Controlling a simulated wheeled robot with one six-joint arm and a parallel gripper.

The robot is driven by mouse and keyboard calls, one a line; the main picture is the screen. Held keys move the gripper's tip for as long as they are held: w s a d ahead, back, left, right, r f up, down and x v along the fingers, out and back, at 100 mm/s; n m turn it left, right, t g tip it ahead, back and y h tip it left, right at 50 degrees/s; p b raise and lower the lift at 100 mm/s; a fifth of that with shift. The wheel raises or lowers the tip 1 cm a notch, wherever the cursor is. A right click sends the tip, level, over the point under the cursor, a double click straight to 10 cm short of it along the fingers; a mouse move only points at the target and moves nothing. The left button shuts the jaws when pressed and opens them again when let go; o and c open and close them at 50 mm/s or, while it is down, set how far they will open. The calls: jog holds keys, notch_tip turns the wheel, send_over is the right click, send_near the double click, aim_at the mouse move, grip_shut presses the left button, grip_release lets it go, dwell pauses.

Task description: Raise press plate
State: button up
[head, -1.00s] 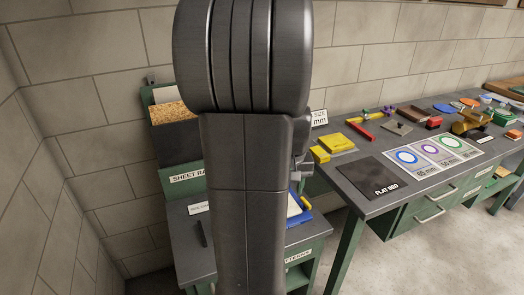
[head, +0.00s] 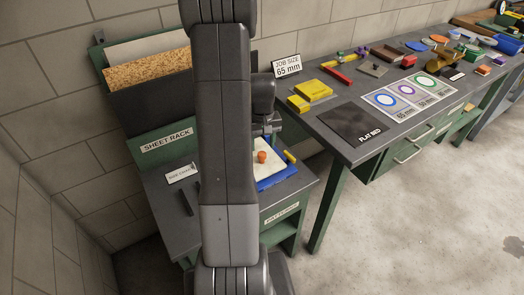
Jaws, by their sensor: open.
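A white plate (head: 270,166) with an orange knob (head: 262,156) on it lies in a blue tray-like base (head: 276,180) on the low grey-topped bench. It looks like the press plate, but no label confirms this. A yellow bar (head: 289,156) shows at its right edge. My gripper (head: 269,132) is open and appears just above the plate's far side in the head view. My dark arm hides the plate's left part and much of the gripper, so I cannot tell the gap between fingers and knob.
A sheet rack (head: 150,82) with boards stands behind the low bench (head: 160,205). A dark bar (head: 187,203) and a small sign (head: 181,173) are on its left. The right table (head: 345,152) holds a black flat bed (head: 357,123), yellow blocks (head: 313,90), a job size sign (head: 287,66) and cards.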

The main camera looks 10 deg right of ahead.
aim_at(262, 154)
jog(key=shift+f, duration=2.15)
grip_shut()
